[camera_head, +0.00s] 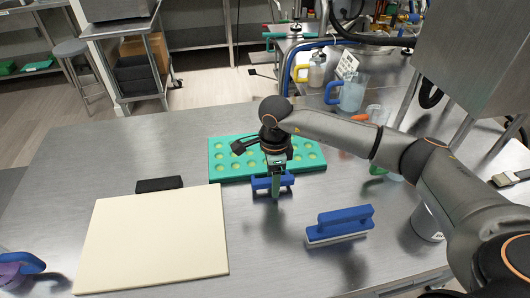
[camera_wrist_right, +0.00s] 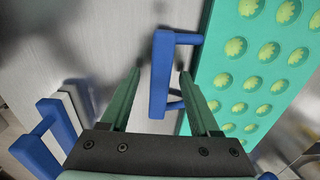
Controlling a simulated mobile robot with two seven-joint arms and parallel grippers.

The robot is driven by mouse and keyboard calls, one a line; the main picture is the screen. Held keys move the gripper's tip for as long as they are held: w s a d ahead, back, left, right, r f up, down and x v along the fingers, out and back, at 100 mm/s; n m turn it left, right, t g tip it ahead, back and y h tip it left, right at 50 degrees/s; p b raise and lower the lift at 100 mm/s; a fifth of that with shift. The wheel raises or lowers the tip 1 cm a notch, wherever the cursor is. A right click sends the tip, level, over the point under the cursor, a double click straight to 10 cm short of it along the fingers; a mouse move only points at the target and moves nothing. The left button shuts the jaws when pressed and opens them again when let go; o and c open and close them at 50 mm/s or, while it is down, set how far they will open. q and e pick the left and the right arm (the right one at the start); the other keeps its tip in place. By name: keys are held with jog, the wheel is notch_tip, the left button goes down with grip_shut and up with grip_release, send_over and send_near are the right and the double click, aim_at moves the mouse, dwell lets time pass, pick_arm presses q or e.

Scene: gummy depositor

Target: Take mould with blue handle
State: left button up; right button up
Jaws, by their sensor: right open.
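The mould (camera_head: 222,172) is a flat turquoise-green tray with rows of round yellow-green cavities, lying on the steel table. Its blue handle (camera_head: 288,180) is on the near side. My right gripper (camera_head: 275,192) is above the handle, pointing down, and hides part of it. In the right wrist view the open green fingers (camera_wrist_right: 159,72) stand on either side of the blue handle bar (camera_wrist_right: 160,75), with the mould (camera_wrist_right: 213,62) to the right. I cannot tell whether the fingertips are level with the bar or above it.
A blue-handled tool with a pale base (camera_head: 340,226) lies right of the gripper. A cream board (camera_head: 155,240) and a black block (camera_head: 158,184) lie to the left. A metal container (camera_head: 427,222) stands near my right arm. Jugs (camera_head: 351,92) stand at the back.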

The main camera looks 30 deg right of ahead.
jog(key=shift+c, duration=0.3)
grip_shut()
dwell(1.1)
